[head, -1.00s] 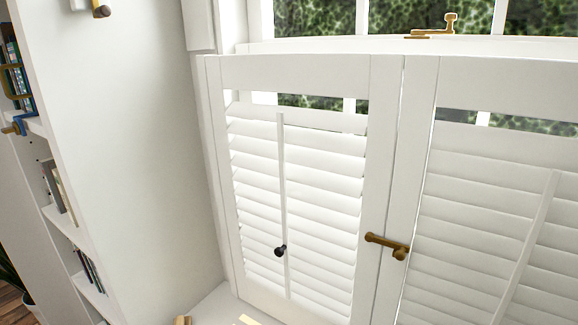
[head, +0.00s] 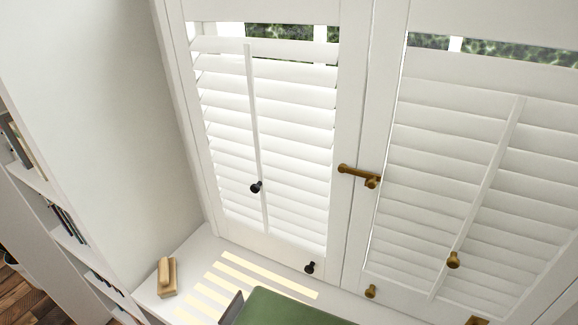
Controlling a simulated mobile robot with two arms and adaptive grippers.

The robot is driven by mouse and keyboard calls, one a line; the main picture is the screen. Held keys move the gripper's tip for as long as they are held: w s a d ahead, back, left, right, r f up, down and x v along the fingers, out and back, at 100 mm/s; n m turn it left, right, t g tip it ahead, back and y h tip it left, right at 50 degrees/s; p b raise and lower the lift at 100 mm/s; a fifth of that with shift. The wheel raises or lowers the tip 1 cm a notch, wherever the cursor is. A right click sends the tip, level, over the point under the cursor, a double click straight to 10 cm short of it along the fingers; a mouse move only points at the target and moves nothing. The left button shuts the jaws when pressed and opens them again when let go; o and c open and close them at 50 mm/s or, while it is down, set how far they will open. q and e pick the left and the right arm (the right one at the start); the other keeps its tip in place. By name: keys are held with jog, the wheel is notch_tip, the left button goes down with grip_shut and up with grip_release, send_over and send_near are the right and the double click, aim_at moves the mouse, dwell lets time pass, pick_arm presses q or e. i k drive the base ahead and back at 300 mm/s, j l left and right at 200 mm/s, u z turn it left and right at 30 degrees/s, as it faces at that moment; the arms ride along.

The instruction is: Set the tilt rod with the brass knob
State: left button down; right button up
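The right shutter panel carries a white tilt rod (head: 487,185) with a brass knob (head: 453,259) near its lower end. The rod slants down to the left, and the louvres behind it look nearly shut. The left shutter panel has its own white tilt rod (head: 252,110) with a black knob (head: 256,187); its louvres look partly open. Neither of my grippers shows in the head view.
A brass latch (head: 358,174) spans the join of the two panels. A black knob (head: 309,267) and a brass knob (head: 370,291) sit on the lower rails. A wooden block (head: 166,278) and a green cushion (head: 285,308) are on the sill seat. Bookshelves (head: 48,190) stand at left.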

aim_at(452, 262)
jog(key=z, duration=1.4)
